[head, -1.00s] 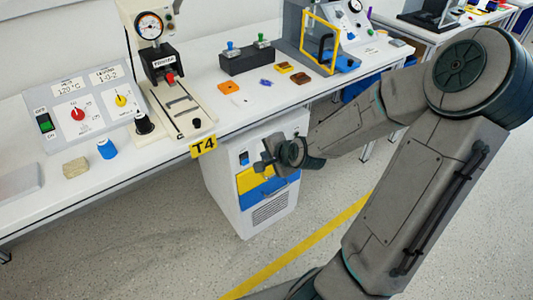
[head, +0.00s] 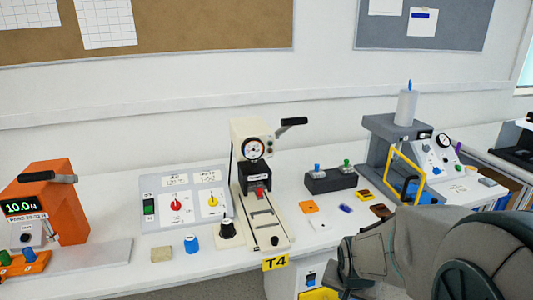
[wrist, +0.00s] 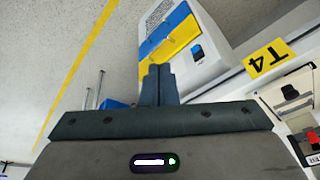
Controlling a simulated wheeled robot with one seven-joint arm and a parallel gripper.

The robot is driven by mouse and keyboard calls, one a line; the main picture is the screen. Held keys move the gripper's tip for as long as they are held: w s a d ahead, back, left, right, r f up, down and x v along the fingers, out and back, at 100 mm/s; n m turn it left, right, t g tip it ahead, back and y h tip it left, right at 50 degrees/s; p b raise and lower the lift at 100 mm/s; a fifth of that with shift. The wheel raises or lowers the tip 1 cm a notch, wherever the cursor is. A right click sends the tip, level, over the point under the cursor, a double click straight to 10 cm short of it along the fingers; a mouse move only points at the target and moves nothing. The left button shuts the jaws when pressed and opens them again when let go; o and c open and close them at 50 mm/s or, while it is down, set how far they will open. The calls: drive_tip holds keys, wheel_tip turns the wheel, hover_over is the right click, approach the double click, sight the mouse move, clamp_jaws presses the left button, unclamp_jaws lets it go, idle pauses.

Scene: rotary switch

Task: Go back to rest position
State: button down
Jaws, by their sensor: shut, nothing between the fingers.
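My gripper (wrist: 157,86) shows in the wrist view with its two dark fingers together and nothing between them. It is in the open air in front of a white cabinet (wrist: 210,45) with blue and yellow panels, apart from it as far as I can see. In the head view my arm fills the lower right corner and the fingertips are not clear. A grey switch panel (head: 187,222) stands on the bench, with a red knob (head: 175,205), a yellow knob (head: 212,201) and a green rocker (head: 149,207). The gripper is well away from these knobs.
The white bench (head: 110,280) runs across the head view. It carries an orange tester (head: 62,190), a cream press (head: 262,235), a dark button box (head: 331,181) and a grey stand with a yellow frame (head: 395,160). Open floor (wrist: 50,30) shows in the wrist view.

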drive_tip(key=s+a+r+n+p, duration=0.1)
drive_tip(key=s+r+n+p, duration=0.1)
drive_tip(key=s+r, duration=0.3)
drive_tip(key=s+a+r+n+y+p, duration=0.1)
drive_tip(key=s+a+r+n+p, duration=0.1)
drive_tip(key=r, duration=0.8)
drive_tip(key=s+n+p, duration=0.1)
drive_tip(key=s, duration=0.1)
drive_tip(key=shift+s+g, duration=0.35)
drive_tip(key=shift+g, duration=0.05)
drive_tip(key=shift+a, duration=0.15)
